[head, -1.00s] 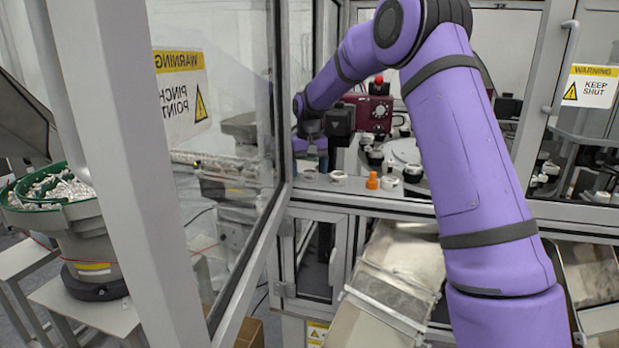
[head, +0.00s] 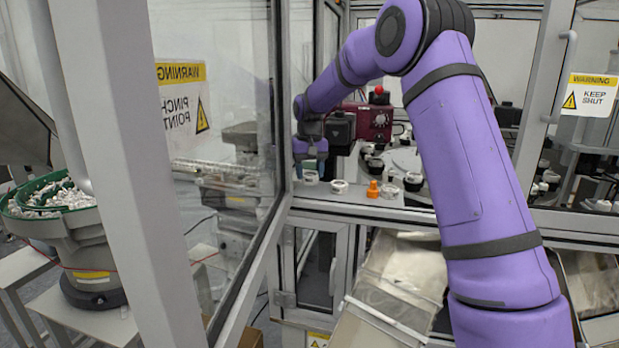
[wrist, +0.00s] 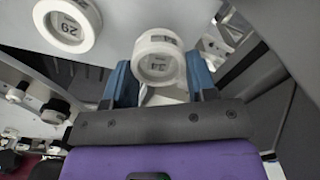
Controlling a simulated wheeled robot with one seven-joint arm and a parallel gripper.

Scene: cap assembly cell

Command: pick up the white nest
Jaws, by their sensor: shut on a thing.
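My gripper (head: 311,163) is at the left end of the work surface in the head view. It is shut on a white nest (head: 311,179), a round white ring-shaped piece just under the fingers. In the wrist view the blue fingers stand on either side of this white nest (wrist: 158,62), which has a dark number label inside. The held nest appears slightly above the surface; the exact gap is hard to tell.
A second white ring piece (head: 339,187) stands just right of the held one, with an orange piece (head: 373,190), another white piece (head: 390,191) and a black-and-white one (head: 413,181) further right. A glass panel (head: 225,130) with a metal frame is close on the left.

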